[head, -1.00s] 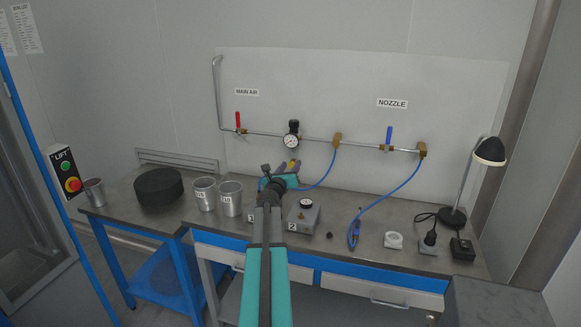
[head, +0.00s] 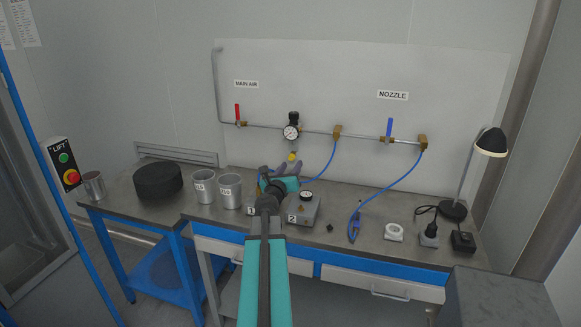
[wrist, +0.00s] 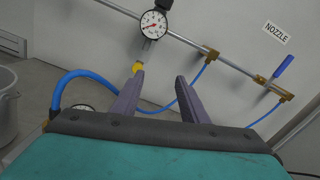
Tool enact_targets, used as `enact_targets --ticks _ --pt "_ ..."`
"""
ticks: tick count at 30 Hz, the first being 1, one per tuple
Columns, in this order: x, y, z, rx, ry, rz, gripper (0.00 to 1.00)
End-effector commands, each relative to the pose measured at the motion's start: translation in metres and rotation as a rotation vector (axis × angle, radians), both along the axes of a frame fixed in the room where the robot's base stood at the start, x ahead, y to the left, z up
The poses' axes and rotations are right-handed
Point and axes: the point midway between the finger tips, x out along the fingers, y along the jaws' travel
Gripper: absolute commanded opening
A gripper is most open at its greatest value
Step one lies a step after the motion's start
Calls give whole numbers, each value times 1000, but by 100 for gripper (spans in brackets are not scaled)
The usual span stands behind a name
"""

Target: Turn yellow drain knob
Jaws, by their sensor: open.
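The yellow drain knob (head: 292,157) hangs under the round pressure gauge and regulator (head: 291,132) on the wall pipe. It also shows in the wrist view (wrist: 138,69), just beyond the tip of the left finger and partly covered by it. My gripper (head: 288,168) is open and empty, its purple fingers pointing at the wall just below the knob in the head view. In the wrist view, the gap between my fingertips (wrist: 160,80) lies to the right of the knob. I cannot tell whether the left fingertip touches it.
A red-handled valve (head: 238,114) is left of the gauge, a blue-handled valve (head: 389,130) right. Blue hoses hang from the pipe. Metal cups (head: 230,191), a black round block (head: 158,182), a grey box (head: 303,210) and a lamp (head: 490,143) stand on the benches.

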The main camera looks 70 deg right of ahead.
Motion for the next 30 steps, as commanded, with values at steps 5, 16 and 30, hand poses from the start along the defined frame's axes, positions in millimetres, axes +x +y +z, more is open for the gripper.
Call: enact_targets --ticks 5,16,30 --pt "-5 13 1 0 0 -1 40" --pt "-7 17 2 0 -1 -1 40" --pt "-2 20 0 1 -17 2 40"
